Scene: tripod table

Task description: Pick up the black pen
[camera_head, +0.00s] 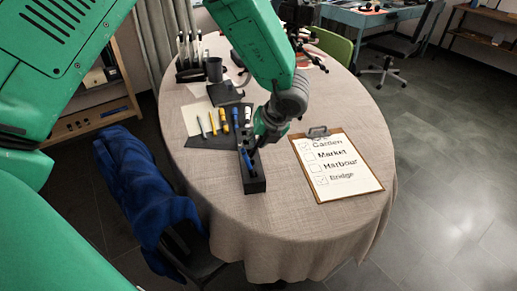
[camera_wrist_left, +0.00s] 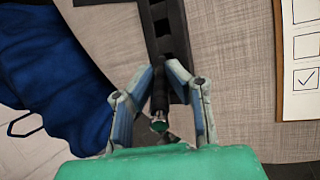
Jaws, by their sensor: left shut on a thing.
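The black pen (camera_wrist_left: 160,95) shows in the left wrist view between the fingers of my left gripper (camera_wrist_left: 161,82), with a small green patch at its near end. The left gripper is shut on it. In the head view the left gripper (camera_head: 252,146) is low over the slotted black holder (camera_head: 254,184), near the middle of the table. The holder also shows in the left wrist view (camera_wrist_left: 183,45), just beyond the fingertips. I cannot tell whether the pen's far end is still inside a slot. In the head view the pen is not clearly distinguishable.
A clipboard with a checklist (camera_head: 340,178) lies right of the holder. Several markers (camera_head: 223,121) lie behind it to the left, near a dark cup (camera_head: 214,70). A blue cloth (camera_head: 150,190) hangs over a chair at the left. The front of the round table (camera_head: 285,225) is clear.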

